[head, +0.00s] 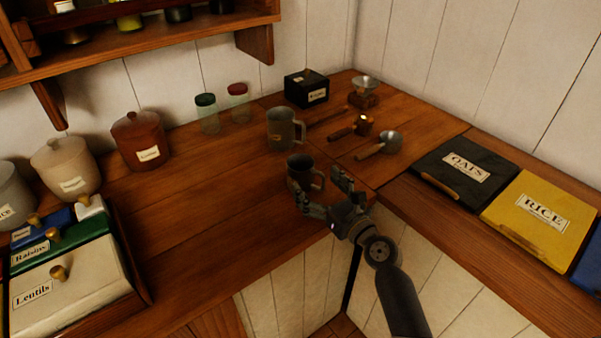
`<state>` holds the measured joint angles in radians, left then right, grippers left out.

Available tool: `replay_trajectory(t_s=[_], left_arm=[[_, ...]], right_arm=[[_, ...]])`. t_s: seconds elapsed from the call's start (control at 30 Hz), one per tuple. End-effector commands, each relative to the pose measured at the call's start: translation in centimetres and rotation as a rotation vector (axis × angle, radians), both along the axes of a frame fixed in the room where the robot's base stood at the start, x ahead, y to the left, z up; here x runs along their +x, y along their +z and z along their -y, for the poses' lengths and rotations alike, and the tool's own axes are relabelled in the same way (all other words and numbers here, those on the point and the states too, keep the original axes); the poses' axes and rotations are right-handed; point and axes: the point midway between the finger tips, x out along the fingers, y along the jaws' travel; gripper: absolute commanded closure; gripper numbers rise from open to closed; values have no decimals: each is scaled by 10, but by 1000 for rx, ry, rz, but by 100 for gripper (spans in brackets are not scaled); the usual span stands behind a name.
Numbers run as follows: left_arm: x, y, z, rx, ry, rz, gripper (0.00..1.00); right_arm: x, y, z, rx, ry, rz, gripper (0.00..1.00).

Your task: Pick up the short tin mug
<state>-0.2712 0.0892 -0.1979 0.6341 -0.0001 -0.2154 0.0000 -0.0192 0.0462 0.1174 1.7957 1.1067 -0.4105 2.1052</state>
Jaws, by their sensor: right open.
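The short tin mug (301,169) is dark and stands upright on the wooden counter near the inner corner edge. Its handle points right. A taller grey tin mug (281,130) with a small label stands just behind it. My right gripper (321,192) is open at the short mug, with one finger at the mug's front left and the other to the right by its handle. The gripper partly hides the mug's lower part. I cannot tell whether the fingers touch it. My left gripper is not in view.
Behind are two jars (207,114), a black box (306,88), a ladle (389,142) and other small utensils. Canisters (139,140) and a labelled drawer box (75,275) stand left. The counter left of the mug is clear.

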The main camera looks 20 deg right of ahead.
Motion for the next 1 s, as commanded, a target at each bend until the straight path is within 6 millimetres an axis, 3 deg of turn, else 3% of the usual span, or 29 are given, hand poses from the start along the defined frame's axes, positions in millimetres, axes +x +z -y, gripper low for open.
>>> replay_trajectory(t_s=[0.1, 0.33, 0.63, 0.8, 0.93, 0.97, 1.0], left_arm=[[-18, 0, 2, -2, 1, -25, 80], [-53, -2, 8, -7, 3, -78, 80], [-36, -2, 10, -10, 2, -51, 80], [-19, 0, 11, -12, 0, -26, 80], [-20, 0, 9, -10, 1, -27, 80], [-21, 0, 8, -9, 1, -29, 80], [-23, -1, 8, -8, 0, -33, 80]], right_arm=[[18, 1, -5, 0, 0, 1, 16], [34, 0, -9, -2, 1, 0, 16], [73, -2, -17, -2, 0, 0, 16], [78, -2, -19, -1, 0, -1, 16], [78, -2, -19, -1, 0, -1, 16], [78, -2, -19, -1, 0, -1, 19], [78, -2, -19, -1, 0, -1, 28]])
